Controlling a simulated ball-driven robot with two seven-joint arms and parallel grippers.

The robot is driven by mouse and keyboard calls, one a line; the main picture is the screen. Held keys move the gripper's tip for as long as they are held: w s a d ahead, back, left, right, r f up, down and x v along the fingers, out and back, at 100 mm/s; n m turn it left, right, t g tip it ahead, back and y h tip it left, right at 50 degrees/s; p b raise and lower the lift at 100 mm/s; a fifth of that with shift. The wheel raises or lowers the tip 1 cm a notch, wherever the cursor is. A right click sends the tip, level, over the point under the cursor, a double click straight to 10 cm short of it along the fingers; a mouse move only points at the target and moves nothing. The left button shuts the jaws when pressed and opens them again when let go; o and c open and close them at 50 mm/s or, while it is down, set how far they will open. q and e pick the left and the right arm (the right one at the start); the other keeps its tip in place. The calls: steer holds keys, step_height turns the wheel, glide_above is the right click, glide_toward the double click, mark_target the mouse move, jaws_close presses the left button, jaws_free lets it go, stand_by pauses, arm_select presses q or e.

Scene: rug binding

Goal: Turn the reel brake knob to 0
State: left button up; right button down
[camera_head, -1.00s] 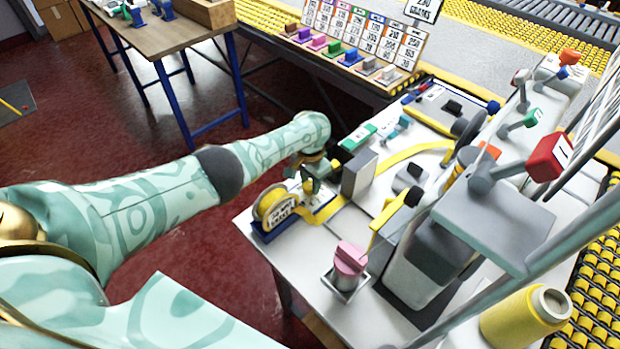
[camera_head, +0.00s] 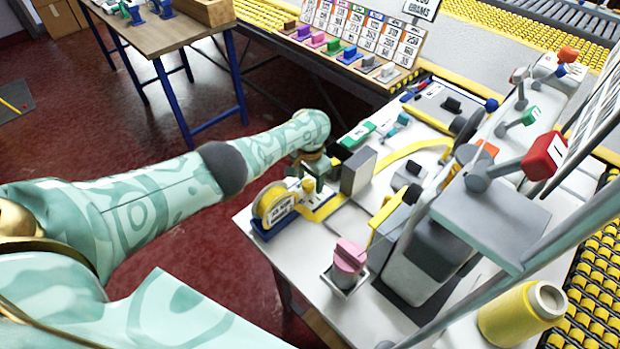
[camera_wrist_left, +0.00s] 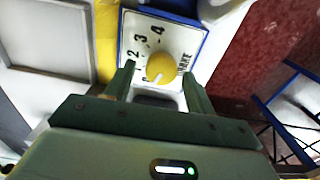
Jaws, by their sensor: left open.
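The reel brake knob (camera_wrist_left: 161,67) is round and yellow on a white dial plate (camera_wrist_left: 137,23) with a blue edge, in the left wrist view. In the head view the knob (camera_head: 309,185) is small, below my left wrist, beside the yellow tape reel (camera_head: 273,204). My right gripper is not in view.
A grey block (camera_head: 358,171) stands just right of the knob. The grey machine (camera_head: 425,255) with levers rises to the right. Red floor lies open left of the white table (camera_head: 312,268).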

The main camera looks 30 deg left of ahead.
mark_target(310, 182)
arm_select(q)
step_height(310, 182, up, 16)
steer(key=p, duration=1)
steer(key=shift+r, duration=0.15)
